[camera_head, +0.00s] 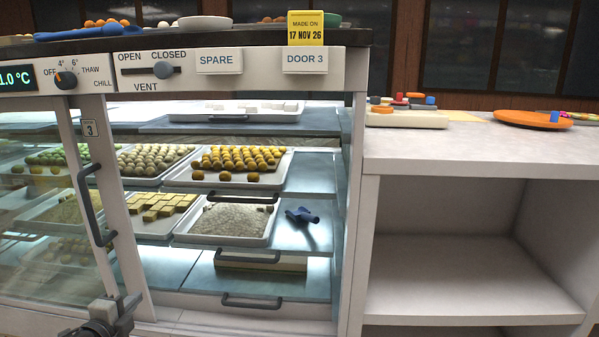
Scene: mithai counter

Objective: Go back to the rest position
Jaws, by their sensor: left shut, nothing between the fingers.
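My left gripper (110,317) shows at the bottom left edge of the view, in front of the lower front of the display counter. It is shut and holds nothing. It appears apart from the glass door (35,225) and its dark vertical handle (95,205), which is above it. Most of my left arm is out of the picture. My right gripper is not in view.
The counter's right section is open, showing trays of sweets, including a tray of yellow balls (180,180), and a blue object (302,215) on a shelf. A control panel (270,62) runs above. An empty white shelf unit (470,245) stands at right.

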